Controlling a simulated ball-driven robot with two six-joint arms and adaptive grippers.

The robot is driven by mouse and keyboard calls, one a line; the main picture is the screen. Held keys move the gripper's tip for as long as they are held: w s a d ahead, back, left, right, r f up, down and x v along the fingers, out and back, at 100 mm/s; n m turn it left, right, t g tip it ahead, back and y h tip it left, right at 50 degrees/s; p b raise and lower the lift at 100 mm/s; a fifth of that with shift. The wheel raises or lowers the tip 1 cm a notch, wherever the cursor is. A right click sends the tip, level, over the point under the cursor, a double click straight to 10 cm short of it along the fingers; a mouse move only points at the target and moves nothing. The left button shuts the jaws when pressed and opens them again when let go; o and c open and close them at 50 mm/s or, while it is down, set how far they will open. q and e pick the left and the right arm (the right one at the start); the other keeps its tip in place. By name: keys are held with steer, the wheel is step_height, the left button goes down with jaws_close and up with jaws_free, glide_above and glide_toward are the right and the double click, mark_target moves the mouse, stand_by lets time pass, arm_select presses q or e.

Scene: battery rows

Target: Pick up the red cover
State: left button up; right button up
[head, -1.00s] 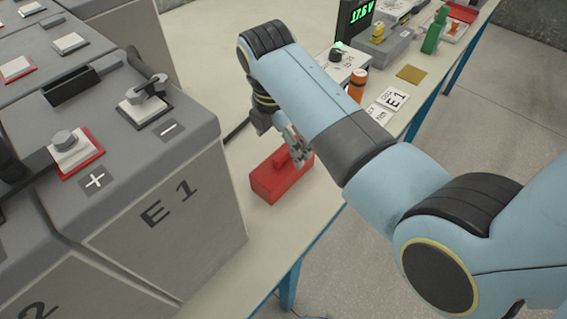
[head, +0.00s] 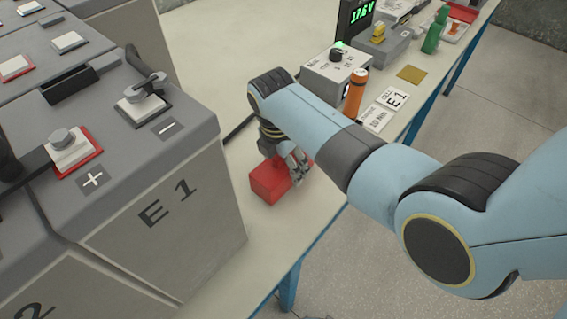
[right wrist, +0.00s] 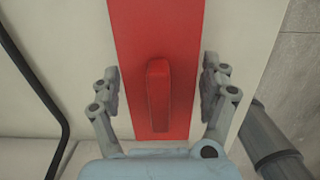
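The red cover (head: 268,184) is a red block lying on the table beside the battery marked E1. In the right wrist view the red cover (right wrist: 185,30) shows a raised grip bar (right wrist: 158,95) along its top. My right gripper (head: 298,166) is over the red cover and hides part of it. In the right wrist view my right gripper (right wrist: 160,88) is open, with one finger on each side of the bar and a gap on both sides. My left gripper is not in view.
The grey battery E1 (head: 190,235) stands left of the cover, with terminals on top. The table's edge (head: 318,238) runs close on the right.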

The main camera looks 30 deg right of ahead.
steer(key=c, duration=1)
